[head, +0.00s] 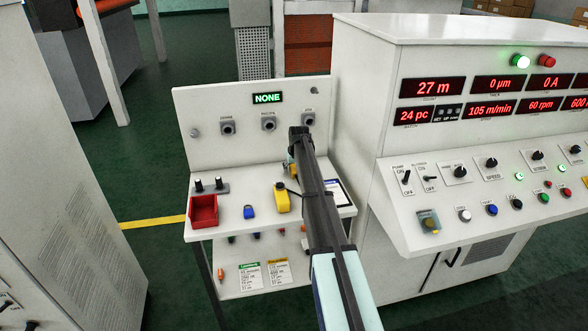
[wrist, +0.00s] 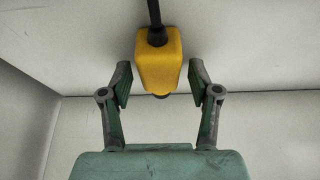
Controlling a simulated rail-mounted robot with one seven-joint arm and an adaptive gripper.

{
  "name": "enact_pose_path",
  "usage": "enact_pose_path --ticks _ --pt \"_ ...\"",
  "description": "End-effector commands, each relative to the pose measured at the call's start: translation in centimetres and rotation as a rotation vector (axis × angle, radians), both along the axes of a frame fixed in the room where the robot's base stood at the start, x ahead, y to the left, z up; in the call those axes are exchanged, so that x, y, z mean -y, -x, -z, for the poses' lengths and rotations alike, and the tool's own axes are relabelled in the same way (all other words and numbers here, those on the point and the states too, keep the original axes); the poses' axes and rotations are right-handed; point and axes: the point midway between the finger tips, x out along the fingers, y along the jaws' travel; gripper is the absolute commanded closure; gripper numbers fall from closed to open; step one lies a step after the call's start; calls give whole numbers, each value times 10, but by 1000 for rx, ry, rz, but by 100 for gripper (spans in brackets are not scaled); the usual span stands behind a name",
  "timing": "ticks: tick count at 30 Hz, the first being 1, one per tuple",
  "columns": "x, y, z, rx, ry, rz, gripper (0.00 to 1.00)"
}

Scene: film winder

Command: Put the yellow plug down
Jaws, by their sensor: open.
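The yellow plug (head: 282,201) lies on the white bench top (head: 232,230), to the right of a blue plug, with a black cable at its end. In the wrist view the yellow plug (wrist: 158,62) is against a pale surface, its cable running up out of the picture. My gripper (wrist: 160,76) is open, its two fingers apart on either side of the plug's lower end. Gaps show between the fingers and the plug. In the head view my arm hides most of the gripper and part of the bench.
A red bin (head: 203,211) and a blue plug (head: 249,212) are left of the yellow plug. A back panel (head: 210,110) with several sockets and a "NONE" display (head: 267,98) rises behind. The control console (head: 385,60) stands close on the right. Cards lie on the lower shelf.

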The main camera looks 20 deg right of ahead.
Motion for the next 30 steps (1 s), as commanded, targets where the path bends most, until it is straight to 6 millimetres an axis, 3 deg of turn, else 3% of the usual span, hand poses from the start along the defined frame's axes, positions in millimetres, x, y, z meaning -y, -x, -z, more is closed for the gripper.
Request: enact_pose_path --ticks 5,21,30 --pt "-1 7 -15 1 0 0 38" --pt "-8 41 -101 1 0 0 38" --pt "-9 45 -112 -1 0 0 38"
